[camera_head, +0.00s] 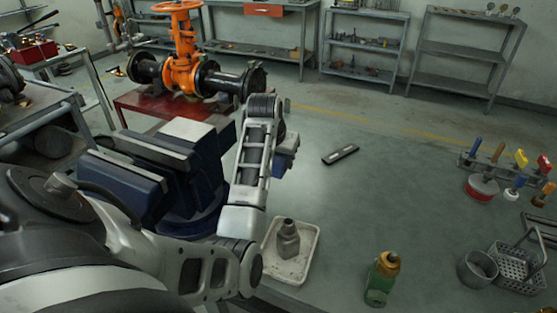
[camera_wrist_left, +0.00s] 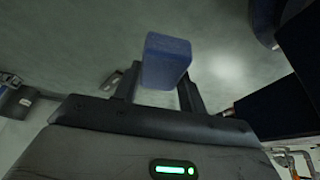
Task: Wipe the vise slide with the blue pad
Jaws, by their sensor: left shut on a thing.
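The blue vise (camera_head: 125,178) stands at the left of the head view, with pale grey flat metal (camera_head: 188,130) on top. My left gripper (camera_wrist_left: 160,92) is shut on the blue pad (camera_wrist_left: 167,60), which sticks out between its two dark fingers in the left wrist view. In the head view my left arm reaches up just right of the vise, and a patch of blue (camera_head: 290,143) shows by its wrist. The pad looks apart from the vise, over the bench. Dark vise parts show at the right of the wrist view. My right gripper is not in view.
A tray with a grey bottle (camera_head: 288,240) is close to my left arm. The orange valve (camera_head: 183,55) stands behind the vise. The middle surface is mostly clear.

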